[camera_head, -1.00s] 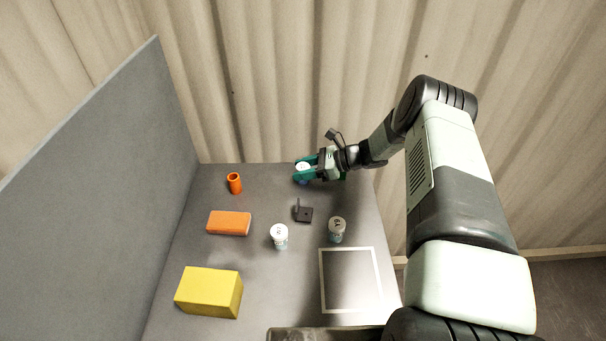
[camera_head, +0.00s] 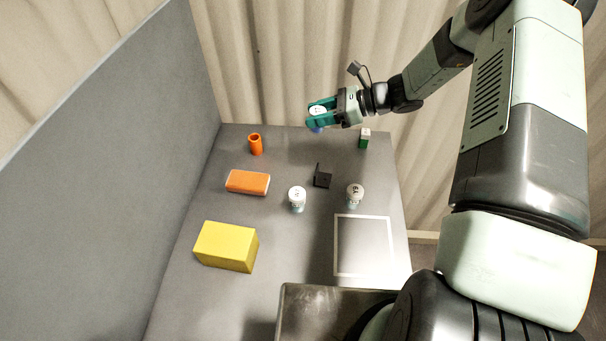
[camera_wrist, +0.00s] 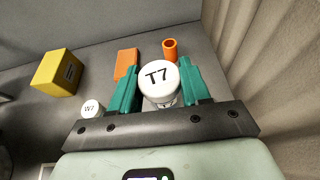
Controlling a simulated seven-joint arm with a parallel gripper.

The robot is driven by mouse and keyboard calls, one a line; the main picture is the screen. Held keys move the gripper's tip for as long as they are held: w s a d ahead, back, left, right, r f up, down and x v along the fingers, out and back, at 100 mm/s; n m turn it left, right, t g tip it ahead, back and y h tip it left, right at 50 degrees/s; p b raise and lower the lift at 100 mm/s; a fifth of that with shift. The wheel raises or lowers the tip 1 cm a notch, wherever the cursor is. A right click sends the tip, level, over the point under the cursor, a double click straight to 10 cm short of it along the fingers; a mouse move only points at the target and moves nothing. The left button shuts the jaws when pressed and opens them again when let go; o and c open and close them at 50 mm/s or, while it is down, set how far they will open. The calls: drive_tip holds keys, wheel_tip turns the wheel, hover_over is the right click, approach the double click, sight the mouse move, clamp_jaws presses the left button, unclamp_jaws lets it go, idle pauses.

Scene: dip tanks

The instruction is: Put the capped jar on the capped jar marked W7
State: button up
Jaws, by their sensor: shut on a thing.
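My gripper (camera_head: 322,113) has teal fingers shut on a white-capped jar (camera_head: 318,110). In the wrist view the held jar's cap (camera_wrist: 158,77) reads T7 and sits upright between the fingers. In the head view the jar appears raised above the table's far end. The capped jar marked W7 (camera_wrist: 91,108) stands to the left in the wrist view, clear of the fingers. In the head view it appears to be the left of two white-capped jars (camera_head: 297,198), upright with nothing on its cap.
Another capped jar (camera_head: 355,194) stands right of W7. A black bracket (camera_head: 322,179) is just behind them. An orange block (camera_head: 248,182), orange cup (camera_head: 255,144), yellow box (camera_head: 226,246) and green-and-white block (camera_head: 364,139) stand around. The white-outlined square (camera_head: 363,246) is empty.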

drive_tip(key=s+a+r+n+g, duration=0.1)
drive_tip(key=s+a+r, duration=0.1)
drive_tip(key=s, duration=0.6)
drive_tip(key=s+a+r+n+g, duration=0.1)
drive_tip(key=s+a+r+g, duration=0.15)
drive_tip(key=s, duration=0.55)
hover_over(298, 193)
drive_tip(key=shift+t, duration=0.35)
drive_tip(key=shift+f, duration=4.9)
drive_tip(key=o, duration=1.1)
drive_tip(key=shift+f, duration=0.1)
drive_tip(key=shift+c, duration=0.2)
drive_tip(key=shift+r, duration=0.2)
drive_tip(key=v, duration=1.2)
drive_tip(key=shift+r, duration=0.1)
